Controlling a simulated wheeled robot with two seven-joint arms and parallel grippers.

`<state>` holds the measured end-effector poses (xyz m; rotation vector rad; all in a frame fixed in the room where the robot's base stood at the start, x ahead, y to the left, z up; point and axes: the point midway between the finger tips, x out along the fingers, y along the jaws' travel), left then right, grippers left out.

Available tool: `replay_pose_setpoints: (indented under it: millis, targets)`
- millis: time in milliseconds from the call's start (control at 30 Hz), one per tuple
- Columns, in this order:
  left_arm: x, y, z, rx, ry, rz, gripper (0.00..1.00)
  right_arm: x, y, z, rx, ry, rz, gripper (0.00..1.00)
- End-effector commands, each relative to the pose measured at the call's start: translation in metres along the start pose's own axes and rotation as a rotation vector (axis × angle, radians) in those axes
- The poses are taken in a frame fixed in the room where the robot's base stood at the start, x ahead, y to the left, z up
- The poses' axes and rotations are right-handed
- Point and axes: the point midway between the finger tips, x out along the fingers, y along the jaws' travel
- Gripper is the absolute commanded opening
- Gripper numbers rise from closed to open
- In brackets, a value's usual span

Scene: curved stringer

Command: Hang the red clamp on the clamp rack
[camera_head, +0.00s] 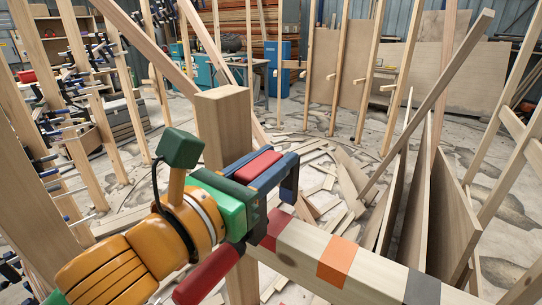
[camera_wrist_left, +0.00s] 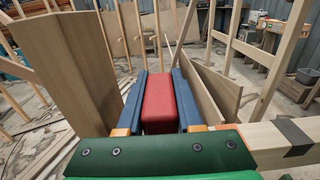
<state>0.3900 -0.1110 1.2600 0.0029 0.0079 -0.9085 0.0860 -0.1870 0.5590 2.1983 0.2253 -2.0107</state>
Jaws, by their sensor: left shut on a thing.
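My left gripper (camera_head: 270,170) has blue fingers and reaches in from the left. It is shut on the red clamp (camera_head: 258,165), with the clamp's red block between the fingers. The same red block shows between the blue fingers in the left wrist view (camera_wrist_left: 158,103). A red handle (camera_head: 208,276) hangs below the gripper, and a dark bar shows beside the red band of a pale beam (camera_head: 375,268). I cannot tell whether the clamp touches the beam. Several blue-and-black clamps hang among the posts at the left; I cannot make out which part is the clamp rack. My right gripper is out of view.
A thick upright post (camera_head: 224,125) stands right behind my left gripper; it is on the left in the wrist view (camera_wrist_left: 65,75). The beam carries red, orange and dark bands. Tall panels (camera_head: 440,210) lean at the right. Wood scraps litter the floor.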

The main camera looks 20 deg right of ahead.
Motion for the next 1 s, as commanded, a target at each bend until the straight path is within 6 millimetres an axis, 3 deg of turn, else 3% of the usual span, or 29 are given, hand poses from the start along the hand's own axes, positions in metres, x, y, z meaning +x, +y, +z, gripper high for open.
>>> replay_pose_setpoints:
  millis: [500, 1000]
  targets:
    - [0.000, -0.001, 0.000, 0.001, -0.003, -0.001, 0.00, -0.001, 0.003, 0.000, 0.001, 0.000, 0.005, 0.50]
    - [-0.001, -0.001, -0.019, 0.002, -0.003, -0.001, 0.00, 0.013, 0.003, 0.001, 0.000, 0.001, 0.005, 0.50]
